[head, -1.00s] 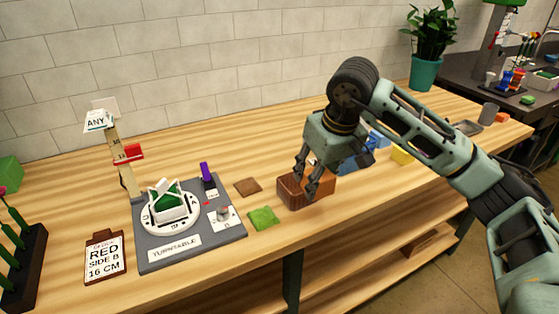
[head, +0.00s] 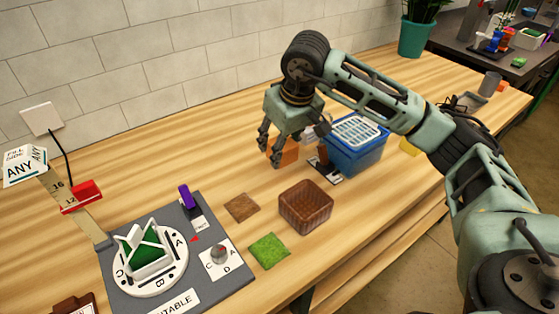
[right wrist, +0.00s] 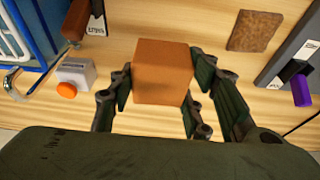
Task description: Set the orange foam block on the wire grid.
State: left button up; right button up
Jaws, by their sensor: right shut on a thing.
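The orange foam block (head: 287,152) is between the fingers of my right gripper (head: 270,158), behind the brown basket. In the right wrist view, the block (right wrist: 162,70) is gripped from both sides by the fingers of the gripper (right wrist: 160,85). I cannot tell how far it is above the table. The white wire grid (head: 357,130) lies on top of the blue bin (head: 362,158), to the right of the gripper. Part of the bin also shows at the left of the right wrist view (right wrist: 45,25). My left gripper is not in view.
The brown basket (head: 305,206) stands in front of the gripper. A small white device with an orange button (right wrist: 75,75) and a dark stand (head: 325,168) sit between block and bin. A brown square (head: 241,207), green patch (head: 268,250) and turntable (head: 150,258) are at left.

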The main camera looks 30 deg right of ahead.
jog(key=shift+f, duration=0.95)
jog(key=x, duration=0.3)
jog(key=shift+s+d+f+p, duration=0.1)
jog(key=shift+s+f+p, duration=0.25)
jog(key=shift+f, duration=0.3)
jog(key=o, duration=0.7)
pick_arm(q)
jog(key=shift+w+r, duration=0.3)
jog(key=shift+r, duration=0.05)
pick_arm(e)
jog(key=shift+o, duration=0.2)
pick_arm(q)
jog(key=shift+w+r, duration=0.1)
